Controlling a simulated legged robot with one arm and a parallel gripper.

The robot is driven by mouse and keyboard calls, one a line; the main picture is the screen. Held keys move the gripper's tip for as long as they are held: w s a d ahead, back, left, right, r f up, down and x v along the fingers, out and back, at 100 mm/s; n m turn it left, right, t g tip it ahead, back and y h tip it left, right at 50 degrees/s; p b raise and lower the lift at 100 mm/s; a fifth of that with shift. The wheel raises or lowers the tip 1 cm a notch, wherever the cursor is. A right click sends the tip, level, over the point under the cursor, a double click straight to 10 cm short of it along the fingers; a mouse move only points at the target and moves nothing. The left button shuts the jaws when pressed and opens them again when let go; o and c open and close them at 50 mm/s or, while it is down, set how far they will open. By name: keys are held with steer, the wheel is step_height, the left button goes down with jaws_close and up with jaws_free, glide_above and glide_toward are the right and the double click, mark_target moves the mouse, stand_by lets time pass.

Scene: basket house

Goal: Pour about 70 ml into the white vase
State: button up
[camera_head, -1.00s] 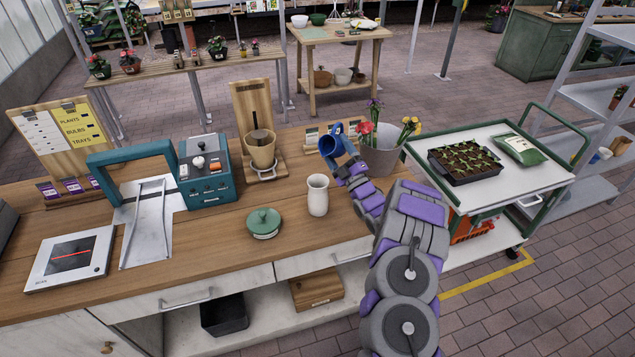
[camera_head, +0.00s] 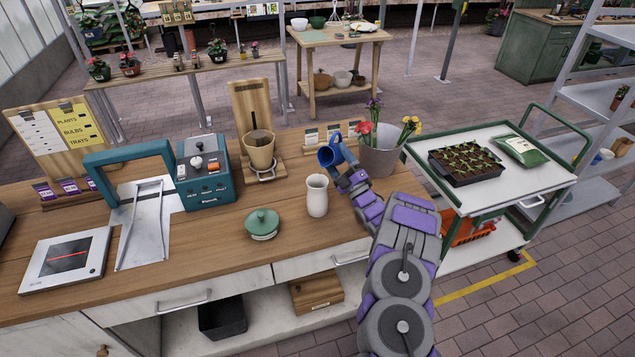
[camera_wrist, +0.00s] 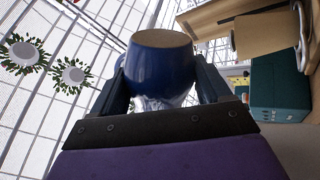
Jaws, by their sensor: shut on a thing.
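The white vase (camera_head: 317,196) stands upright on the wooden bench, near its front edge. My gripper (camera_head: 340,158) is shut on a blue jug (camera_head: 328,153) above and a little behind the vase, to its right. The jug is tilted, with its open mouth toward the left. In the wrist view the blue jug (camera_wrist: 160,72) sits between both fingers of my gripper (camera_wrist: 162,85). No stream of liquid shows, and the inside of the vase cannot be made out.
A teal machine (camera_head: 205,172) and a scale (camera_head: 68,262) are further left.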

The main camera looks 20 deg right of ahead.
steer(key=shift+r+n+y+b, duration=0.25)
steer(key=shift+n+y, duration=0.3)
steer(key=shift+n, duration=0.25)
steer(key=shift+r+n+y+b, duration=0.2)
steer(key=shift+n+y, duration=0.35)
steer(key=shift+n, duration=0.25)
stand_by(0.3)
steer(key=shift+s+a+f+n+g+y+p, duration=0.1)
steer(key=shift+s+a+n+g+y+p, duration=0.15)
steer(key=shift+n+g+y+p, duration=0.3)
steer(key=shift+w+t+b, duration=0.1)
steer(key=shift+t+b, duration=0.15)
steer(key=shift+b, duration=0.05)
